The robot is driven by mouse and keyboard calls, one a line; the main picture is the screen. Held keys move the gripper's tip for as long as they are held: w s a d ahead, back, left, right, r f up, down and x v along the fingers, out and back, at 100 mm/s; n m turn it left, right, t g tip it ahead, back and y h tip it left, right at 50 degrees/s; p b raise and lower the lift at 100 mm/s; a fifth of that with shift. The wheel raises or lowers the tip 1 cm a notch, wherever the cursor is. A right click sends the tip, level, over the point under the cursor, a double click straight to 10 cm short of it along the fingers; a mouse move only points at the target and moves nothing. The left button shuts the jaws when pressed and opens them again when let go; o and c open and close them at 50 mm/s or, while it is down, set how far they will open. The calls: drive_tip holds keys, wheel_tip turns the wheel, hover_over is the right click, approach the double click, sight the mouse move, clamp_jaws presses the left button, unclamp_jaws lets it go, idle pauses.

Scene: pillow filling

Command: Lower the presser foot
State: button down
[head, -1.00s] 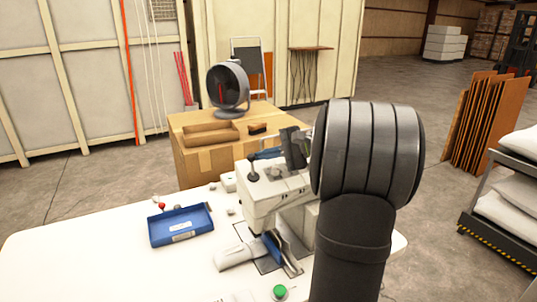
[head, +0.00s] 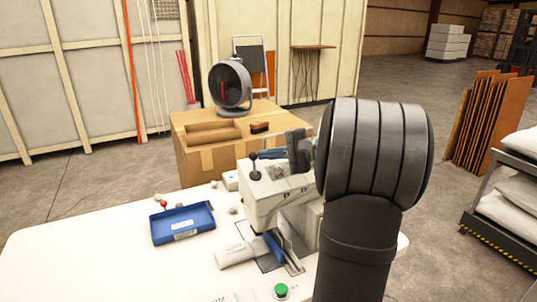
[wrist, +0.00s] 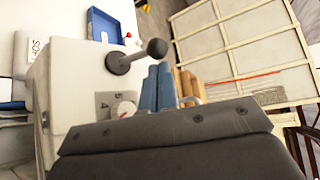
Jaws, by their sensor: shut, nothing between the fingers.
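The white sewing machine (head: 265,207) stands on the white table. A lever with a black ball knob (head: 253,157) sticks up from its head; the knob is large in the wrist view (wrist: 157,47). Under the head is a blue part (head: 273,245) beside a white cloth piece (head: 237,257). The presser foot itself is not clear.
A blue tray (head: 182,223) lies on the table's left side, and a green button (head: 281,290) is at the front. A cardboard box (head: 205,162) with a fan (head: 231,85) stands behind the table.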

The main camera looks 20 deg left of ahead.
drive_tip(key=shift+s+d, duration=0.1)
drive_tip(key=shift+s, duration=0.05)
drive_tip(key=n+y, duration=0.1)
drive_tip(key=s+d+n+y, duration=0.1)
drive_tip(key=n, duration=0.1)
drive_tip(key=shift+s+d+f+y, duration=0.1)
drive_tip(key=shift+d+f+y, duration=0.1)
drive_tip(key=shift+y, duration=0.1)
drive_tip(key=shift+s+d+f, duration=0.2)
drive_tip(key=shift+s+f, duration=0.05)
drive_tip(key=shift+s, duration=0.05)
idle(1.5)
